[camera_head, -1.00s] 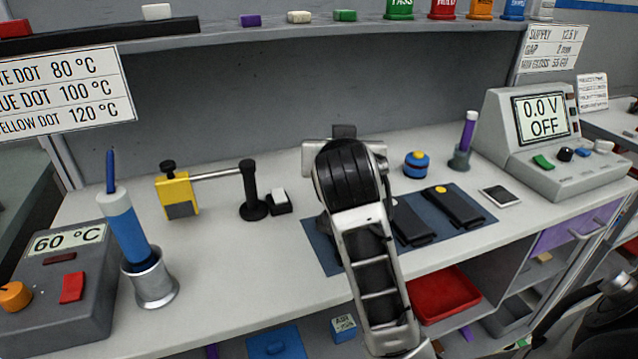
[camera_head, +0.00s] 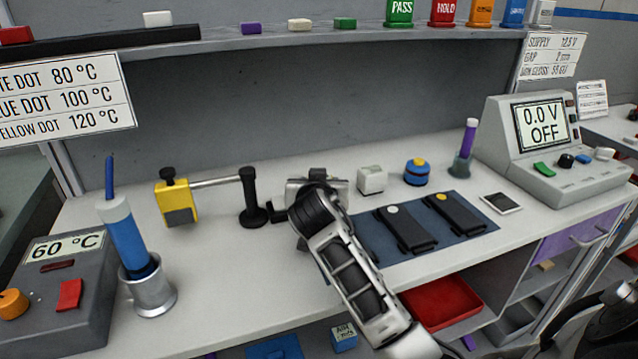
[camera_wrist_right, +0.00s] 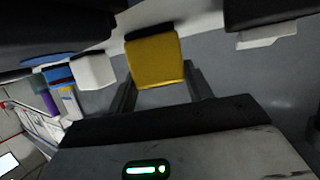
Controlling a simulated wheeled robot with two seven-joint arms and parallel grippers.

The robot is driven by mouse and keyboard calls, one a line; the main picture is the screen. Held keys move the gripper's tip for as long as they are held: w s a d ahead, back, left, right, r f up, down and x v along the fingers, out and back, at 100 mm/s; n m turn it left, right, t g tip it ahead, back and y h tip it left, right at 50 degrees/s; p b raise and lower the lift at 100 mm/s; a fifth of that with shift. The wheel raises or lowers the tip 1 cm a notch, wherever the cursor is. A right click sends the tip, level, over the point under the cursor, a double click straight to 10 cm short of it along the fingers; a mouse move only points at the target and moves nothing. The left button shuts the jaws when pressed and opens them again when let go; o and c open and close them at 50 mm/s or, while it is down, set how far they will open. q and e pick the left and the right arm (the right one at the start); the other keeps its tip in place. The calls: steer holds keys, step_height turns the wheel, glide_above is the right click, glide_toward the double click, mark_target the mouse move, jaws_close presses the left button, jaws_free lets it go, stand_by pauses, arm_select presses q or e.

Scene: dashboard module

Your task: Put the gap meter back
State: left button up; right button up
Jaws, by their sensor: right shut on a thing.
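My right gripper (camera_head: 317,188) is above the bench, left of the white cube (camera_head: 372,180) and just right of a small black holder beside a black post (camera_head: 251,198). In the right wrist view, a yellow block with a dark edge (camera_wrist_right: 155,62), apparently the gap meter, sits between the two dark fingers (camera_wrist_right: 160,92). The gripper is shut on it. In the head view the gripper and wrist hide this block. I cannot tell whether it touches the bench. My left gripper is not in view.
A yellow clamp (camera_head: 178,198) with a rod reaches to the black post. Right of the gripper lie a dark blue mat (camera_head: 385,248) with two black devices, a blue round item (camera_head: 417,172) and a pen holder (camera_head: 460,163). A shelf (camera_head: 300,37) overhangs the back.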

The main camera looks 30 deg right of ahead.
steer(key=shift+f, duration=0.1)
steer(key=o, duration=1.1)
steer(key=shift+o, duration=0.2)
steer(key=shift+r, duration=0.25)
steer(key=v, duration=1.2)
steer(key=shift+f, duration=0.1)
